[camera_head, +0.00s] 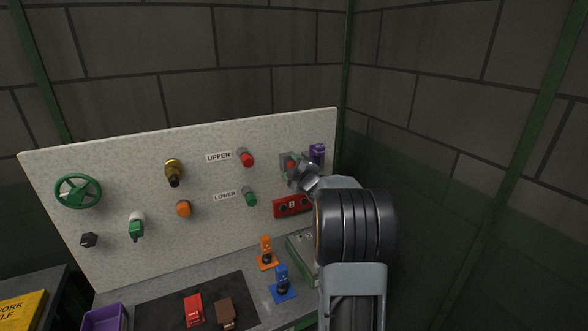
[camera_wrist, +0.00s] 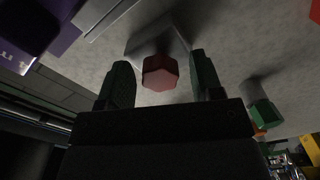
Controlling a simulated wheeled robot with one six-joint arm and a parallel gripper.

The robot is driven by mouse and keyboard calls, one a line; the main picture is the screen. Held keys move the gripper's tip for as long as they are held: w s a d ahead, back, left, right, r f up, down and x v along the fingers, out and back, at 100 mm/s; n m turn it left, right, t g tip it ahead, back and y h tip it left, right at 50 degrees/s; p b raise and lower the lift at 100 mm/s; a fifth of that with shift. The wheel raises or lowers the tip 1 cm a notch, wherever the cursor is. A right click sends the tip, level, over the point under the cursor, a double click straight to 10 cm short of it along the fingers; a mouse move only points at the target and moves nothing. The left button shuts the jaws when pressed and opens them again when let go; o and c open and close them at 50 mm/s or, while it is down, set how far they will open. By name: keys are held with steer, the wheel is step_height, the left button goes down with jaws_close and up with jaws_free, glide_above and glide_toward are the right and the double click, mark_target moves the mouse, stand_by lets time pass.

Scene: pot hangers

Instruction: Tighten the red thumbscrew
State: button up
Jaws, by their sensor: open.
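A red faceted knob (camera_wrist: 160,73), which looks like the red thumbscrew, sticks out from a grey block (camera_wrist: 153,35) on the panel. In the wrist view it is between the two fingers of my open gripper (camera_wrist: 161,84), with a visible gap on each side. I cannot tell whether the fingertips reach past its front face. In the head view my gripper (camera_head: 302,174) is at the right end of the panel, and the red thumbscrew (camera_head: 291,163) is partly hidden behind it.
A purple part (camera_head: 317,153) is close to the right of my gripper. A red box (camera_head: 292,206) is below it. Red (camera_head: 247,158) and green (camera_head: 250,197) knobs labelled UPPER and LOWER are to the left. Orange (camera_head: 266,254) and blue (camera_head: 281,284) stands are on the bench.

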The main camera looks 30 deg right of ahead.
steer(key=shift+n, duration=1.2)
steer(key=shift+f, duration=0.1)
steer(key=shift+f+b, duration=0.1)
steer(key=shift+b, duration=0.5)
steer(key=shift+r, duration=0.2)
steer(key=shift+c, duration=0.3)
